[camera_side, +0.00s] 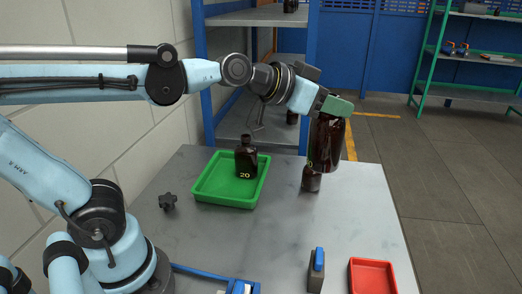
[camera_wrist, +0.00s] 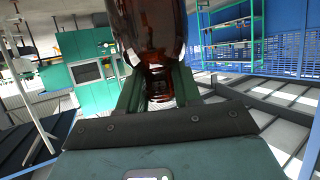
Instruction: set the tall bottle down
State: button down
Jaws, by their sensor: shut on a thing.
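My gripper (camera_side: 337,105), with green fingers, is at the right of the side view, above the table's far right part. It is shut on the tall dark amber bottle (camera_side: 328,145), which hangs upright below the fingers. In the wrist view the fingers (camera_wrist: 158,92) close around the bottle's narrow neck, and the brown glass body (camera_wrist: 150,30) fills the top middle. In the side view the tall bottle's base overlaps a small amber bottle (camera_side: 311,181) standing on the table. I cannot tell whether the two touch.
A green tray (camera_side: 204,188) on the grey table (camera_side: 265,235) holds an amber bottle marked 20 (camera_side: 246,160). A black knob (camera_side: 167,201) lies left of it. A red tray (camera_side: 372,277), a blue-topped grey block (camera_side: 317,270) and a blue tool (camera_side: 240,287) are in front. The table's middle is clear.

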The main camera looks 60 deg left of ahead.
jog(key=s+a+r+n+g+y, duration=0.1)
jog(key=s+a+n+g+y, duration=0.3)
jog(key=a, duration=0.6)
jog(key=s+a+r+n+g+y, duration=0.15)
jog(key=s+a+n+y, duration=0.4)
jog(key=a, duration=0.55)
jog(key=s+a+r+n+g+y, duration=0.25)
jog(key=a+n+y, duration=0.4)
jog(key=a, duration=0.35)
notch_tip(320, 180, down, 12)
jog(key=s+a+f, duration=0.5)
jog(key=a+f, duration=0.5)
jog(key=shift+a+f, duration=0.35)
